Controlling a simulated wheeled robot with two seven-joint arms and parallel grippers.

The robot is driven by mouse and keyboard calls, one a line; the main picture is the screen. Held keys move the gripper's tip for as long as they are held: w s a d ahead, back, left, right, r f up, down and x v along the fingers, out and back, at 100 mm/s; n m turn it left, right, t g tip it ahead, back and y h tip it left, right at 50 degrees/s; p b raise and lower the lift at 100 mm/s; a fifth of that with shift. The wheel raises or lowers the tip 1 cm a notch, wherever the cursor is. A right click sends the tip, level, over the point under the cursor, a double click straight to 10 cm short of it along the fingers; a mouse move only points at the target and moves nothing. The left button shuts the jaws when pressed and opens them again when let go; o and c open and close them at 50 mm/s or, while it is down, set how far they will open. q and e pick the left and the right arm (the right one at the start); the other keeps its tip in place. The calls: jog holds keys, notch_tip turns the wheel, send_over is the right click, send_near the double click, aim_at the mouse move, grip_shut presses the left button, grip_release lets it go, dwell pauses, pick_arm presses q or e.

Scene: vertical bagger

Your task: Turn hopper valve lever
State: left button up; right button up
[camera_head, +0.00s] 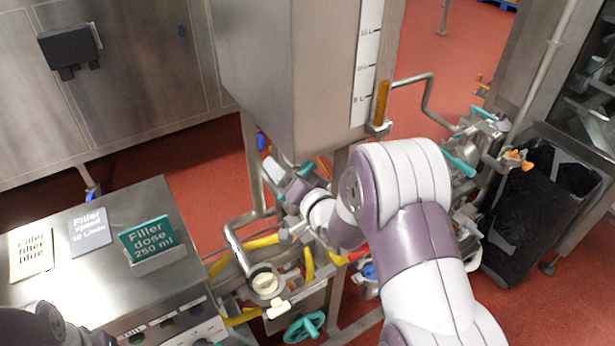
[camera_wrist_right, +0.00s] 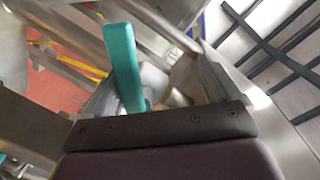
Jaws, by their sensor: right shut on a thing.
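The hopper (camera_head: 290,75) is a large steel box at the top of the head view, with a litre scale on its right face. My right arm reaches up to just below it. My right gripper (camera_head: 279,178) is there, partly hidden by its own wrist. In the right wrist view, the teal lever (camera_wrist_right: 124,62) stands between the fingers of the right gripper (camera_wrist_right: 160,80), which is shut on it. The lever looks tilted slightly and lies nearer the left finger. The valve body is mostly hidden. Only a piece of my left arm shows at the lower left; its gripper is out of view.
A steel cabinet (camera_head: 110,215) with cards and a green "Filler dose 250 ml" sign (camera_head: 148,238) stands at the left. Pipes, yellow hoses and a teal handwheel (camera_head: 304,327) lie below the hopper. Another teal handle (camera_head: 458,162) and a black bin (camera_head: 540,215) are at the right.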

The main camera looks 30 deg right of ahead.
jog(key=shift+t, duration=0.8)
jog(key=r, duration=0.4)
jog(key=shift+s+r, duration=0.25)
jog(key=shift+s+d, duration=0.25)
jog(key=shift+s, duration=0.05)
pick_arm(q)
jog(key=shift+s+r+b, duration=0.2)
jog(key=shift+s+b, duration=0.05)
jog(key=shift+s, duration=0.3)
jog(key=shift+s+r+b, duration=0.15)
jog(key=shift+s+b, duration=0.05)
jog(key=shift+s, duration=0.3)
pick_arm(e)
jog(key=s, duration=1.9)
jog(key=shift+s, duration=0.3)
